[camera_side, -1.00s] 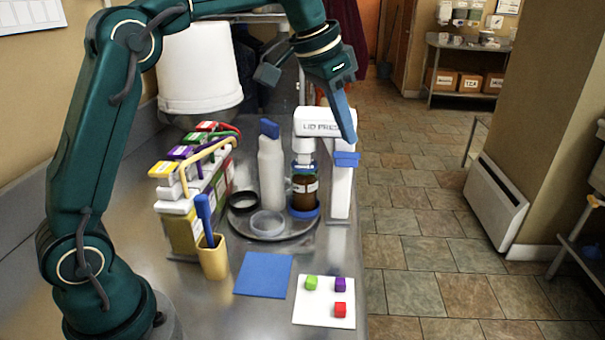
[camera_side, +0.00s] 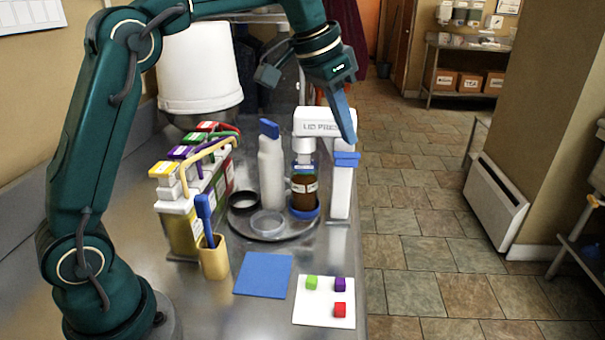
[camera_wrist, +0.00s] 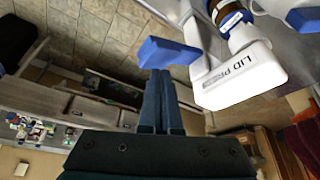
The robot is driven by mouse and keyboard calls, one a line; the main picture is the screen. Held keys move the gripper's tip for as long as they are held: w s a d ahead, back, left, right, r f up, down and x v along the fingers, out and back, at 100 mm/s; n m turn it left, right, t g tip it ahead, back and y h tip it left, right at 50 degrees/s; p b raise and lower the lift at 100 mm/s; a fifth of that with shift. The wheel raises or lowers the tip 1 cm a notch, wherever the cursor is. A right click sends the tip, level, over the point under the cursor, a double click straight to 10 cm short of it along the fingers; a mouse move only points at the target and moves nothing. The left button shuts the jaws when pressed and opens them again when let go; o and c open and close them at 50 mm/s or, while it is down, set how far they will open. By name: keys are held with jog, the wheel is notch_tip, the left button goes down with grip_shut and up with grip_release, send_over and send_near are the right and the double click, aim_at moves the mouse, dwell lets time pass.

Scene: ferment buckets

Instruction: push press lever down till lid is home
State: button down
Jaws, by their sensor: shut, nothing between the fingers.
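The white lid press (camera_side: 318,125) stands at the back right of the steel counter, and its head also shows in the wrist view (camera_wrist: 240,77). Its blue lever (camera_side: 346,159) sticks out at the right of the column. A brown jar (camera_side: 304,190) with a white label stands upright under the press head, in a blue ring. The lid at its top is too small to judge whether it is seated. My gripper (camera_side: 351,141) is shut and empty, pointing down, with its tips at the blue lever (camera_wrist: 166,52), apparently touching it from above.
A rack of coloured cartons (camera_side: 195,200) is farther left. A blue mat (camera_side: 263,275) lies in front.

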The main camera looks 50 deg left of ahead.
aim_at(343, 164)
jog(key=shift+f, duration=4.05)
jog(key=shift+r, duration=3.55)
